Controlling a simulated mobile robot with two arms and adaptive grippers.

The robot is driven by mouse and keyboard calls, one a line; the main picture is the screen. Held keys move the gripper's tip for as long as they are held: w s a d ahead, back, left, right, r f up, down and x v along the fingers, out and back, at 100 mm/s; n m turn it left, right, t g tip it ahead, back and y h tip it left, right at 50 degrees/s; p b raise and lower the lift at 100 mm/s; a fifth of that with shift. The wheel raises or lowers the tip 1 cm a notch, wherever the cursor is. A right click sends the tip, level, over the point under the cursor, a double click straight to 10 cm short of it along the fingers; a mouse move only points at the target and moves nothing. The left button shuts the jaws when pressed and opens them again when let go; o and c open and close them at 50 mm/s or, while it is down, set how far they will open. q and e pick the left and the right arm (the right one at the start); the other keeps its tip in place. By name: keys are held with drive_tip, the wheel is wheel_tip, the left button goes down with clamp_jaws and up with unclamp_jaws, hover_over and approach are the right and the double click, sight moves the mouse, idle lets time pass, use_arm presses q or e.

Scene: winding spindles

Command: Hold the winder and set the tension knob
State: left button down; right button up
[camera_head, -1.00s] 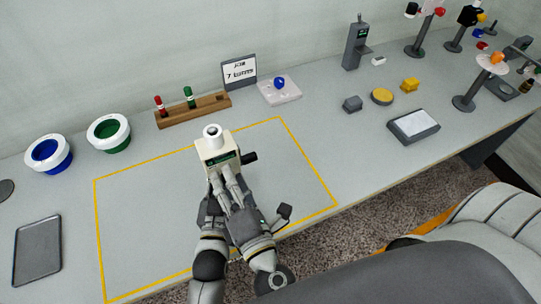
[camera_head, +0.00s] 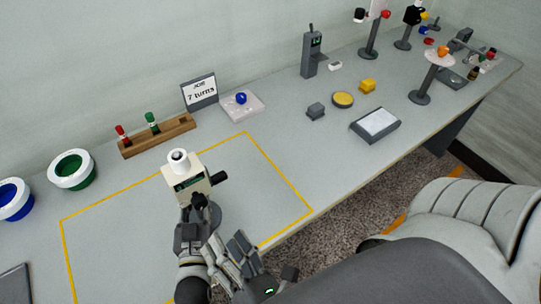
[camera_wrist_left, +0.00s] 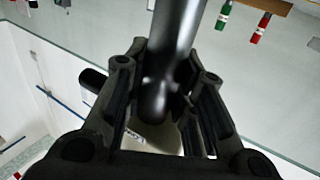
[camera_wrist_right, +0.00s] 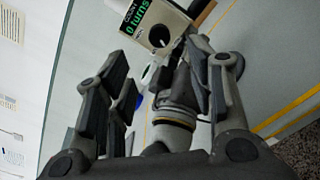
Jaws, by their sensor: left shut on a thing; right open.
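The winder (camera_head: 189,187) is a cream box with a white spool on top and a black handle (camera_head: 219,177) on its right side. In the right wrist view its green display (camera_wrist_right: 138,18) reads 0 turns, and the black knob (camera_wrist_right: 160,37) with a white mark sits below. My left gripper (camera_head: 196,205) is shut on the winder; in the left wrist view its fingers (camera_wrist_left: 165,105) close around a shiny dark post. My right gripper (camera_head: 238,248) is open, below and right of the winder, apart from the knob. The knob is mostly hidden in the head view.
A yellow outline (camera_head: 290,187) marks the work area. A wooden rack (camera_head: 160,137) with red and green spindles stands behind, beside a 7 turns sign (camera_head: 200,93). Green (camera_head: 72,170) and blue (camera_head: 12,200) bowls are at left.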

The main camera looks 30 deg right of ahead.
sight(202, 206)
drive_tip(key=s+d+f+m+g, duration=0.1)
drive_tip(key=s+d+f+g, duration=0.1)
drive_tip(key=f, duration=1.1)
drive_tip(key=s+d+f+m+g, duration=0.2)
drive_tip(key=s+d+f+g, duration=0.1)
drive_tip(key=f, duration=1.1)
drive_tip(key=shift+d+m+g+h, duration=0.3)
drive_tip(key=shift+d+g, duration=0.35)
drive_tip(key=shift+g, duration=0.45)
drive_tip(key=shift+r, duration=0.1)
drive_tip(key=d+r+n+h, duration=0.3)
drive_tip(key=d+r+n, duration=0.1)
drive_tip(key=r+n, duration=0.25)
drive_tip(key=w+a+r+n+t+y, duration=0.25)
drive_tip(key=a+r+t, duration=0.2)
drive_tip(key=r, duration=0.55)
drive_tip(key=w+a+r+n+t+y, duration=0.1)
drive_tip(key=w+a+r+t, duration=0.2)
drive_tip(key=a+r, duration=0.55)
drive_tip(key=w+d, duration=0.1)
drive_tip(key=w, duration=0.2)
drive_tip(key=w+r, duration=0.1)
drive_tip(key=w, duration=0.3)
drive_tip(key=w+d+r, duration=0.1)
drive_tip(key=w, duration=0.3)
drive_tip(key=shift+d, duration=0.3)
